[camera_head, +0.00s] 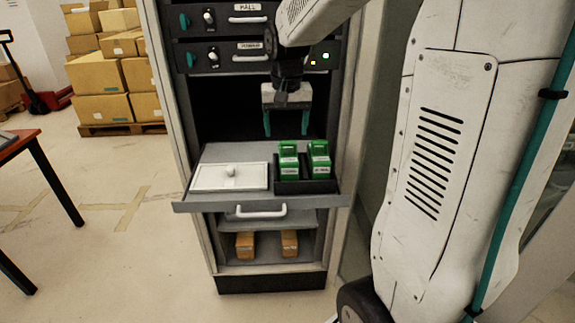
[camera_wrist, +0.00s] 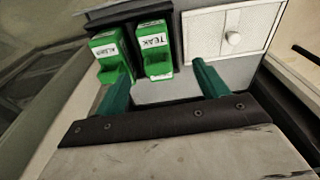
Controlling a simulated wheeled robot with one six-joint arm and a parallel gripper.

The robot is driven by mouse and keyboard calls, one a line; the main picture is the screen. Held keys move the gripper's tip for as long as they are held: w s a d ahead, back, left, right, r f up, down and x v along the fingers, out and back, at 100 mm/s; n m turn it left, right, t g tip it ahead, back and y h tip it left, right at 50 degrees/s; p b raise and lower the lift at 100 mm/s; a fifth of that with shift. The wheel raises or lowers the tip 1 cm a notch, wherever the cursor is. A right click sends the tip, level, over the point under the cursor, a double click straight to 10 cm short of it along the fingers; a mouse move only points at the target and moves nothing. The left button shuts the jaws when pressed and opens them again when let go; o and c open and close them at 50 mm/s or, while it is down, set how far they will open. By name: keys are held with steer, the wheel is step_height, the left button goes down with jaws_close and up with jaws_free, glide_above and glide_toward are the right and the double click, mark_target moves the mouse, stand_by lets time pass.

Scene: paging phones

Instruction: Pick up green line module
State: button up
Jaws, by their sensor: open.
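Two green modules stand upright side by side in a black holder (camera_head: 307,187) on the pulled-out drawer of the rack. The left green module (camera_head: 288,160) and the right green module (camera_head: 319,160) both have white labels. In the wrist view the module labelled "TEAK" (camera_wrist: 153,50) is the nearer one to the white box, and the other module (camera_wrist: 110,56) has a label too blurred to read surely. My gripper (camera_head: 287,124) is open and empty, above and behind the modules. Its green fingers show in the wrist view (camera_wrist: 162,88), apart from the modules.
A white lidded box (camera_head: 229,177) with a round knob sits left of the holder on the drawer (camera_head: 190,206). Rack panels with handles (camera_head: 247,52) are above. Orange blocks (camera_head: 245,245) lie on a lower shelf. A table (camera_head: 20,142) stands at left.

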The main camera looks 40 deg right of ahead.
mark_target(288, 142)
steer(key=shift+w+d+f, duration=0.35)
steer(key=shift+w+d, duration=0.25)
steer(key=shift+d, duration=0.05)
steer(key=shift+w+d+f, duration=0.2)
steer(key=shift+f, duration=0.1)
steer(key=f, duration=0.7)
steer(key=shift+w+d+f, duration=0.2)
steer(key=shift+w+d, duration=0.05)
steer(key=shift+d, duration=0.05)
jaws_close()
